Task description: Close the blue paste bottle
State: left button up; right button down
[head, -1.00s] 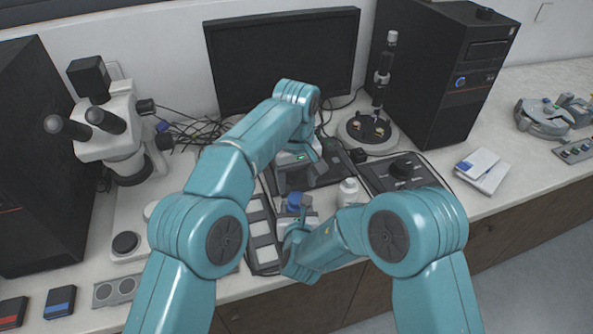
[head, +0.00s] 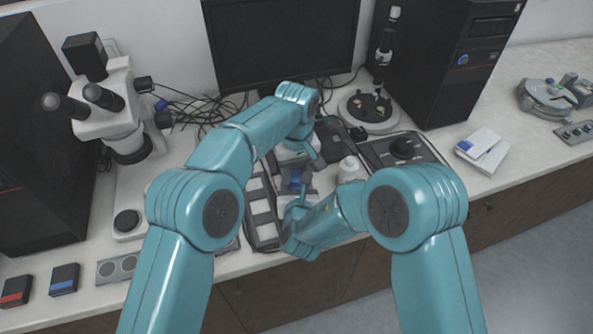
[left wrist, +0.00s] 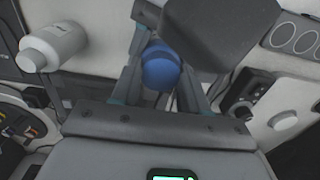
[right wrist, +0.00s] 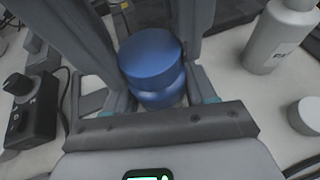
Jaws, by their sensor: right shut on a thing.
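The blue paste bottle (right wrist: 163,94) is small, round and upright in the right wrist view. A wider blue cap (right wrist: 149,54) sits at its top, and I cannot tell if it is tight. My right gripper (right wrist: 150,80) is shut on the bottle's body. My left gripper (left wrist: 160,78) is above, with its fingers open on either side of the blue top (left wrist: 160,66). In the head view my left gripper (head: 294,163) is partly hidden by its own arm, and the blue bottle (head: 295,180) shows just below it.
A white bottle (head: 348,169) stands close by on the right. A tray with pale squares (head: 262,208) lies to the left. A dark control box with a knob (head: 402,150), a microscope (head: 125,120) and a monitor (head: 280,45) stand around. The bench front edge is near.

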pick_arm(q)
jog(key=m, duration=0.3)
jog(key=shift+m, duration=0.3)
jog(key=m, duration=0.5)
jog(key=o, duration=1.2)
jog(key=shift+o, duration=0.2)
notch_tip(320, 180, up, 8)
jog(key=shift+f, duration=0.25)
pick_arm(e)
jog(key=shift+c, duration=1.4)
grip_release()
